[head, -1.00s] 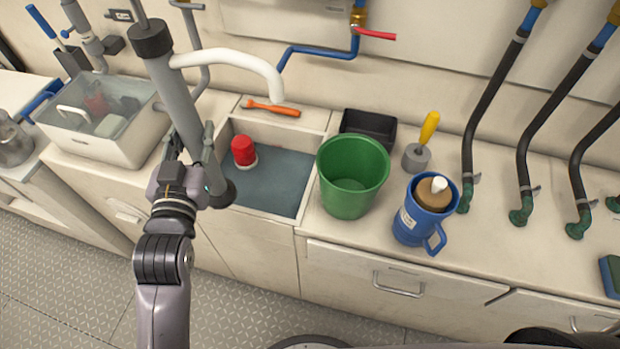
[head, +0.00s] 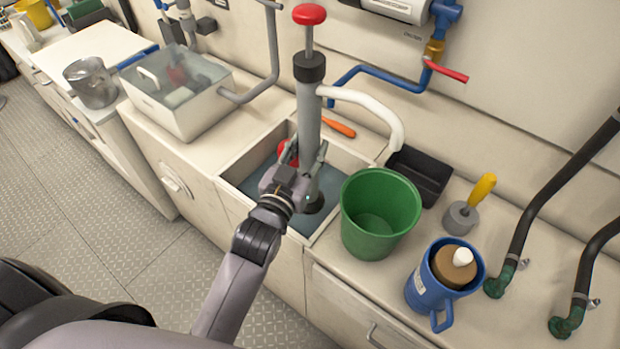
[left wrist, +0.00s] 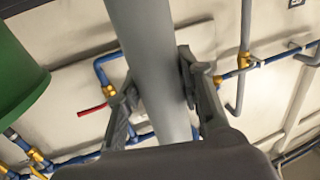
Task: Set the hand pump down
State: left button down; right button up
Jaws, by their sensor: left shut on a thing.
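The hand pump (head: 309,122) is a grey upright tube with a black collar, a red knob on a rod and a white curved spout. My left gripper (head: 297,182) is shut around the lower part of its tube. The pump stands over the sink basin (head: 240,170); I cannot tell whether its foot touches the bottom. The left wrist view shows the grey tube (left wrist: 155,70) between the two fingers (left wrist: 160,100). My right gripper is not in view.
A green bucket (head: 378,215) stands close right of the sink, with a black tray (head: 420,178) behind it. A blue jug (head: 440,280) and a yellow-handled tool (head: 470,205) are farther right. A lidded white box (head: 180,110) is left. A red object (head: 287,152) is in the sink, partly hidden.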

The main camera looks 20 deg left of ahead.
aim_at(305, 169)
pick_arm(q)
notch_tip(305, 169, down, 4)
jog(key=shift+f, duration=0.2)
notch_tip(305, 169, down, 4)
jog(key=shift+f+b, duration=0.15)
jog(key=shift+b, duration=0.25)
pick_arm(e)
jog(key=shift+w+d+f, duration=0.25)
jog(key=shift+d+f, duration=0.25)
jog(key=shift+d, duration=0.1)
pick_arm(q)
jog(key=shift+f+b, duration=0.3)
jog(key=shift+f, duration=0.3)
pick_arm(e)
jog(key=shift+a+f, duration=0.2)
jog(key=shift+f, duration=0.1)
pick_arm(q)
jog(key=c, duration=1.1)
grip_release()
jog(key=shift+f, duration=0.1)
